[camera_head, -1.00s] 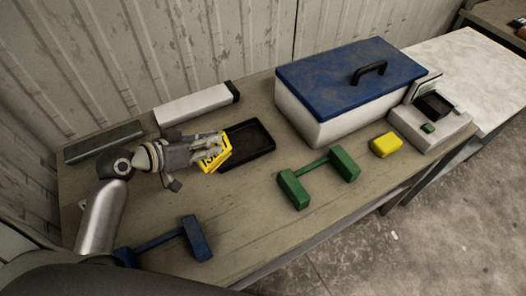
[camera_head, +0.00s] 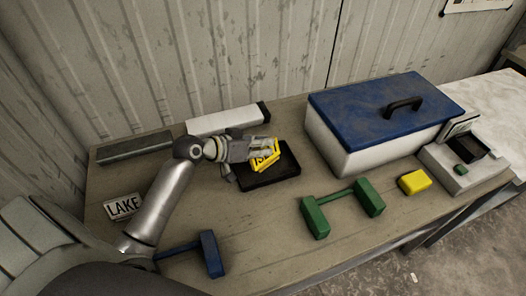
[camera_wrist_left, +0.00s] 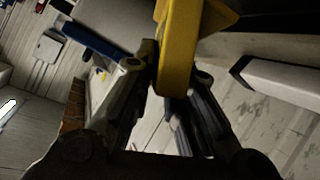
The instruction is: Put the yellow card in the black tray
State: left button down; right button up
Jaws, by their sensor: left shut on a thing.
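The yellow card (camera_head: 264,157), with dark lettering, is held in my left gripper (camera_head: 257,150), which is shut on it. In the head view the card is tilted over the left part of the black tray (camera_head: 280,178). I cannot tell whether it touches the tray. In the left wrist view the card (camera_wrist_left: 178,45) is between the two fingers (camera_wrist_left: 172,85). The gripper and card hide the tray's far left part. My right gripper is not in view.
A white card reading LAKE (camera_head: 123,207) lies at the left. A blue dumbbell-shaped piece (camera_head: 211,254) and a green one (camera_head: 342,205) lie in front. A blue-lidded white box (camera_head: 372,135), yellow block (camera_head: 414,182) and grey device (camera_head: 463,167) stand right. A white bar (camera_head: 224,121) lies behind.

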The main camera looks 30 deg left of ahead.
pick_arm(q)
jog(key=w+f, duration=0.1)
jog(key=w+a+f, duration=0.1)
jog(key=f, duration=0.1)
jog(key=w+f, duration=0.1)
jog(key=shift+w+a+f, duration=0.25)
jog(key=shift+a+f, duration=0.05)
jog(key=shift+f, duration=0.05)
jog(key=shift+w+a+f+p, duration=0.1)
jog(key=shift+f+p, duration=0.2)
jog(key=shift+p, duration=0.05)
notch_tip(320, 180, down, 2)
jog(key=shift+f+p, duration=0.25)
jog(key=shift+p, duration=0.25)
jog(key=shift+f, duration=0.15)
jog(key=shift+f+b, duration=0.2)
jog(key=shift+b, duration=0.1)
jog(key=c, duration=1.5)
grip_release()
jog(key=shift+o, duration=0.2)
jog(key=shift+r, duration=0.15)
